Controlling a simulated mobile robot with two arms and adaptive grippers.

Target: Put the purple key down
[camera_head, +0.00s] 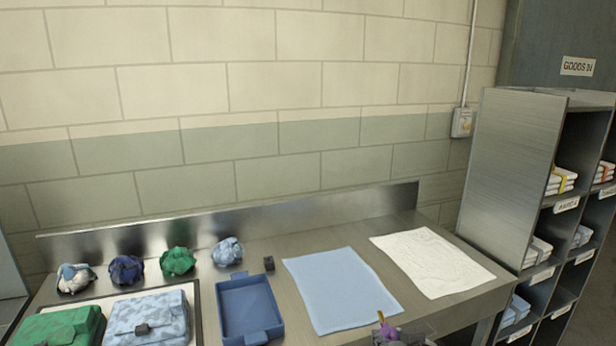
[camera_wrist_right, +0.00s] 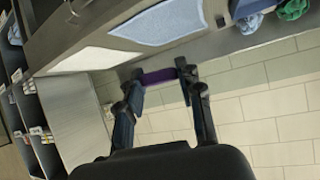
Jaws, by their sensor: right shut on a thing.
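My right gripper (camera_head: 400,340) shows at the bottom edge of the head view, mostly cut off. It is shut on the purple key (camera_head: 387,331), which sits in front of the blue cloth's lower right corner. A small yellow piece sticks up by the key. In the right wrist view the purple key (camera_wrist_right: 159,76) spans between the two fingertips of the right gripper (camera_wrist_right: 162,80). Its height above the table is hard to judge. My left gripper is not in view.
The table holds a blue cloth (camera_head: 330,285), a white cloth (camera_head: 430,262), a blue tray (camera_head: 227,313), and a small dark block (camera_head: 269,263). Several crumpled bundles stand behind a green bag (camera_head: 60,328) and a pale blue bag (camera_head: 165,310). A shelf unit (camera_head: 515,150) stands right.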

